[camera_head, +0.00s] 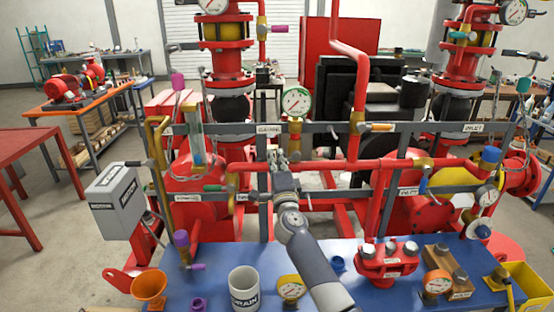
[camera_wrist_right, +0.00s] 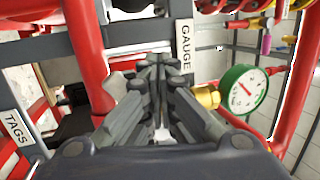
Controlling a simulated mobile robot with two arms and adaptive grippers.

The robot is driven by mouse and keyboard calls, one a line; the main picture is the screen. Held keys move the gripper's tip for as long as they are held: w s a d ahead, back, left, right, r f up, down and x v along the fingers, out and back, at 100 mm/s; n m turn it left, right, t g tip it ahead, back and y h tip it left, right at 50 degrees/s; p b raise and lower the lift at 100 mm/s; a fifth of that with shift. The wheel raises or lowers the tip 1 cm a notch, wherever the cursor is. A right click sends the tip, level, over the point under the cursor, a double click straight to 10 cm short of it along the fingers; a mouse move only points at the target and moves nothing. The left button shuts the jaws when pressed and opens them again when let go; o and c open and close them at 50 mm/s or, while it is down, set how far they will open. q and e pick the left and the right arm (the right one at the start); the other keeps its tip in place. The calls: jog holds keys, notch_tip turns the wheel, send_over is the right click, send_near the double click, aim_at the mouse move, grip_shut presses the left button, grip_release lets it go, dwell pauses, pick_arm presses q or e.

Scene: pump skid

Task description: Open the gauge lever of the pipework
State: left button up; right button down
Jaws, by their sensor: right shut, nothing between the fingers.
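The green-rimmed gauge (camera_head: 296,102) stands on a brass fitting (camera_head: 295,126) on the red pipework, right of the GAUGE label (camera_head: 268,130). In the right wrist view the gauge (camera_wrist_right: 243,90) and its brass fitting (camera_wrist_right: 207,97) are just right of my fingers, and the GAUGE label (camera_wrist_right: 185,47) is beyond them. My right gripper (camera_head: 277,157) is shut and empty, just below the label and the fitting. Its fingertips (camera_wrist_right: 157,62) are together in the wrist view. I cannot make out the gauge lever; the gripper may hide it. My left gripper is not in view.
Grey rails (camera_head: 220,196) and red pipes surround the gripper closely. The blue bench (camera_head: 213,290) in front holds a white mug (camera_head: 244,288), an orange funnel (camera_head: 149,286) and loose gauges.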

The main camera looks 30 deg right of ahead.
jog(key=shift+f+b, duration=0.6)
jog(key=shift+f, duration=0.15)
jog(key=shift+s+d+f+b, duration=0.2)
jog(key=shift+f+b, duration=0.25)
jog(key=shift+f, duration=0.3)
jog(key=shift+s+d+f, duration=0.1)
jog(key=shift+d+f, duration=0.2)
jog(key=shift+f, duration=0.2)
jog(key=f+v, duration=0.1)
jog(key=v, duration=0.8)
